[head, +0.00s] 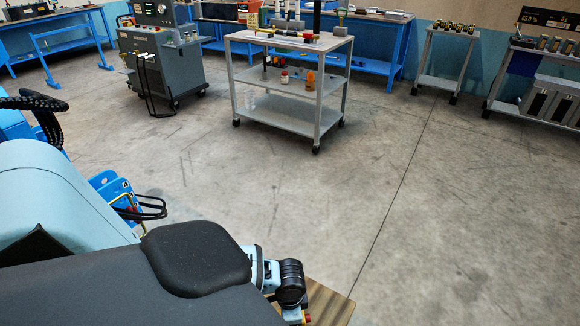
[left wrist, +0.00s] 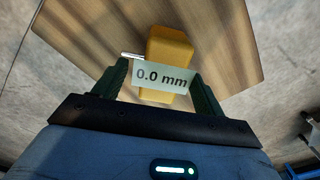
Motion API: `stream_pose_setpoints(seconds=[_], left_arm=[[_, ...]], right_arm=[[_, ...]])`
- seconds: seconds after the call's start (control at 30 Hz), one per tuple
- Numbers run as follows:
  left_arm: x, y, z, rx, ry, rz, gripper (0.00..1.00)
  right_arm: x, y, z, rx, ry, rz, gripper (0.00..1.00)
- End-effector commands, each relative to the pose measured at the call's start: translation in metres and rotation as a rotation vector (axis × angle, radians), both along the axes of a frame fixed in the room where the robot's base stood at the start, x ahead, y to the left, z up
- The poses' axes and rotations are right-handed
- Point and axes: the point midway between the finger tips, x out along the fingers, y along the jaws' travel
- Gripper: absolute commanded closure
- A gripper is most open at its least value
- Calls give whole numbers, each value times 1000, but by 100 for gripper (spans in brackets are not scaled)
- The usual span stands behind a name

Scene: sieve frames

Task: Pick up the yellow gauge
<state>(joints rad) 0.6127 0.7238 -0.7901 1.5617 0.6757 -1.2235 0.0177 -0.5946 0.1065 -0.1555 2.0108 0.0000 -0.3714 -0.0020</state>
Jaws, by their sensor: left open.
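The yellow gauge (left wrist: 170,47) lies on a wooden tabletop (left wrist: 225,50) in the left wrist view. It has a pale display reading "0.0 mm" and a short metal rod at its upper left. My left gripper (left wrist: 160,74) is open, with one dark green finger on each side of the gauge. Gaps show beside the yellow body; I cannot tell whether the fingers touch the display's edges. In the head view the gauge is not seen, and my arm covers most of the wooden tabletop (head: 334,303). My right gripper is in neither view.
Concrete floor (head: 230,190) lies open beyond the wooden tabletop. Farther back stand a grey trolley (head: 287,118) with bottles and tools, a dark control cabinet (head: 165,65), blue workbenches (head: 375,66) and a small grey stand (head: 443,82) at the right.

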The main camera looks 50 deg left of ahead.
Motion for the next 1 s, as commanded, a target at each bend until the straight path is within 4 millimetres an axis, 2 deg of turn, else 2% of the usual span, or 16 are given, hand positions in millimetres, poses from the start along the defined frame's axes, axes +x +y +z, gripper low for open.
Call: stream_pose_setpoints(seconds=[0.33, 0.67, 1.0], left_arm=[[1, 2, -46, 0, 4, 0, 29], [2, 3, -50, 0, 0, -1, 29], [2, 3, -50, 0, 0, 0, 74]], right_arm=[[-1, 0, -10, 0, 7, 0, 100], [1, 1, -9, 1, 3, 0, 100], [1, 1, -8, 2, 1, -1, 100]])
